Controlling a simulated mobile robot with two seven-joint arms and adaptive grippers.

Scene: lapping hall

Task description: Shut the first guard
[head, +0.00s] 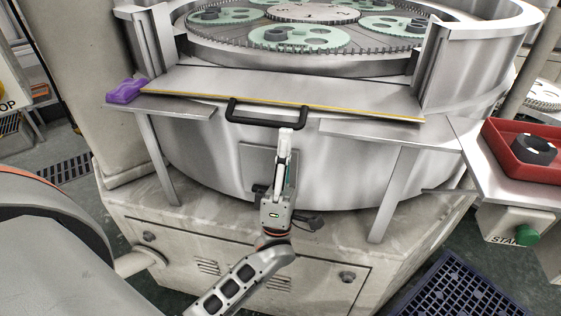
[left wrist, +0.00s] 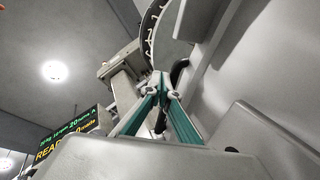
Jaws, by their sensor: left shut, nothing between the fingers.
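The guard (head: 330,94) is a wide grey panel with a yellow edge at the front of the round lapping machine, between two upright posts. It lies slanted outward, leaving the toothed plates behind it in open view. A black bar handle (head: 265,121) sits on its front edge. My left gripper (head: 286,132) points up just below the right half of the handle, shut and empty. Its teal-padded fingers (left wrist: 163,88) meet at the tips in the left wrist view, beside a black bar (left wrist: 179,70) that looks like the handle. Contact cannot be told. My right gripper is out of view.
Flat ledges (head: 385,132) flank the handle on both sides. A purple cloth-like item (head: 126,91) lies on the left one. A red tray (head: 507,158) with a dark ring and a green start button (head: 526,235) are at right. A blue crate (head: 462,292) stands on the floor.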

